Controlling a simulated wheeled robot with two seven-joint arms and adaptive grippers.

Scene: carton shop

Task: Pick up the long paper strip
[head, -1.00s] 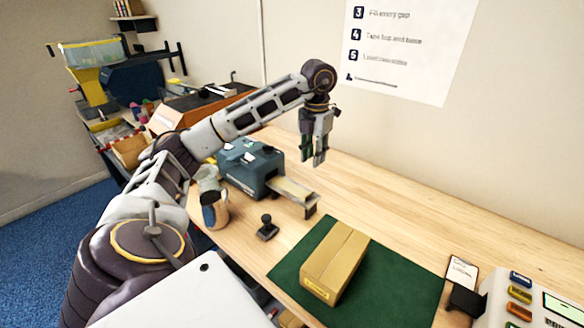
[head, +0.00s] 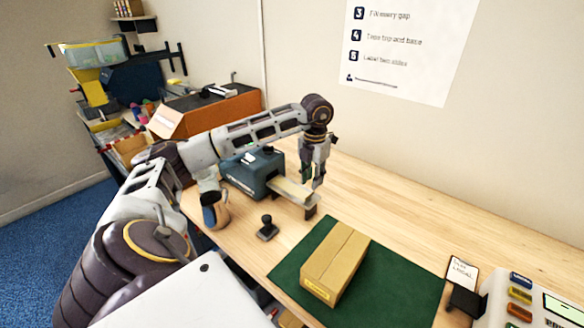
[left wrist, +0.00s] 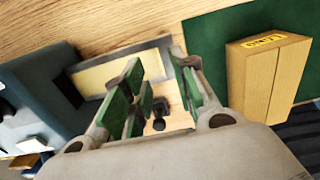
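The long paper strip (head: 287,188) is pale cream and lies on the flat outfeed of the blue-grey dispenser (head: 240,178). It also shows in the left wrist view (left wrist: 112,70), running out from the dispenser. My left gripper (head: 312,182) points down above the outer end of the outfeed. In the left wrist view the left gripper (left wrist: 158,92) has its green-padded fingers apart with nothing between them, and one finger covers part of the strip. I cannot tell the exact height of the fingertips above the strip. My right gripper is not in view.
A closed brown carton (head: 336,262) stands on a green mat (head: 398,284). A small black-handled stamp (head: 267,228) and a tan container (head: 216,212) stand near the front edge. A control panel (head: 530,300) is at the right.

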